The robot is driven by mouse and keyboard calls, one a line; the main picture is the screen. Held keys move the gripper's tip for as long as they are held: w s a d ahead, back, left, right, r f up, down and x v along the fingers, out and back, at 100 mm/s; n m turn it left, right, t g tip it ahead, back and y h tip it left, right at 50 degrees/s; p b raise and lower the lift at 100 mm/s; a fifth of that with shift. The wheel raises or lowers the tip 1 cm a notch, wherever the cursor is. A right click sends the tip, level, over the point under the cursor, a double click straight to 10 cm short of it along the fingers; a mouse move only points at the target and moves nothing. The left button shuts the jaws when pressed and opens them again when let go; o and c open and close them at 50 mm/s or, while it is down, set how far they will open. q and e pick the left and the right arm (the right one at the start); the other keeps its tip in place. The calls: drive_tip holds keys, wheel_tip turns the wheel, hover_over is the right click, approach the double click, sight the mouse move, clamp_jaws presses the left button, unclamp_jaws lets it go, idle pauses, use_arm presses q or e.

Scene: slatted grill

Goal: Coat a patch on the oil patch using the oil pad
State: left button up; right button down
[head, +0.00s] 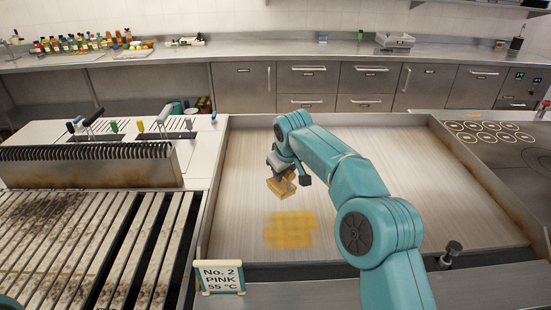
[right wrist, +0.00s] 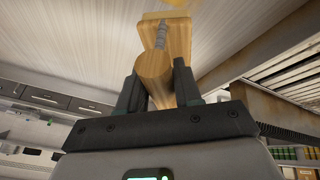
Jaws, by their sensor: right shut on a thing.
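My right gripper (head: 283,170) is shut on the oil pad (head: 281,187), a wooden block with a handle. In the right wrist view the two dark fingers of the gripper (right wrist: 157,85) close around the round wooden handle of the pad (right wrist: 178,38). The pad is at the far side of the oil patch (head: 290,230), a yellow-amber blotchy area on the pale flat plate. In the head view the pad appears just behind the patch; whether it touches the plate I cannot tell. My left gripper is not in view.
A slatted grill (head: 80,240) with dark residue lies on the left. The plate (head: 420,180) has a raised metal rim and is bare on the right. Round burners (head: 490,132) lie farther right.

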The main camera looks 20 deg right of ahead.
sight(276, 187)
drive_tip(key=w+f+n, duration=0.1)
drive_tip(key=w+a+f+p, duration=0.1)
drive_tip(key=w+f+n+y, duration=0.1)
drive_tip(key=shift+w+a+f+n, duration=0.2)
drive_tip(key=shift+a+f+n, duration=0.1)
drive_tip(key=shift+f, duration=0.1)
drive_tip(key=shift+w+d+f, duration=0.1)
drive_tip(key=shift+w+f, duration=0.05)
drive_tip(key=shift+f, duration=0.15)
drive_tip(key=shift+s+d+f, duration=0.1)
drive_tip(key=shift+s+f, duration=0.05)
drive_tip(key=shift+f, duration=0.25)
drive_tip(key=shift+s+d+f, duration=0.1)
drive_tip(key=shift+f, duration=0.3)
wheel_tip(276, 187, down, 3)
drive_tip(key=shift+w+a+r+b, duration=0.1)
drive_tip(key=shift+a+b, duration=0.05)
drive_tip(key=shift+b, duration=0.35)
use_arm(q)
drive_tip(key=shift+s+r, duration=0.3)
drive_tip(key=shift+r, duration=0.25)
use_arm(e)
drive_tip(key=shift+f, duration=0.45)
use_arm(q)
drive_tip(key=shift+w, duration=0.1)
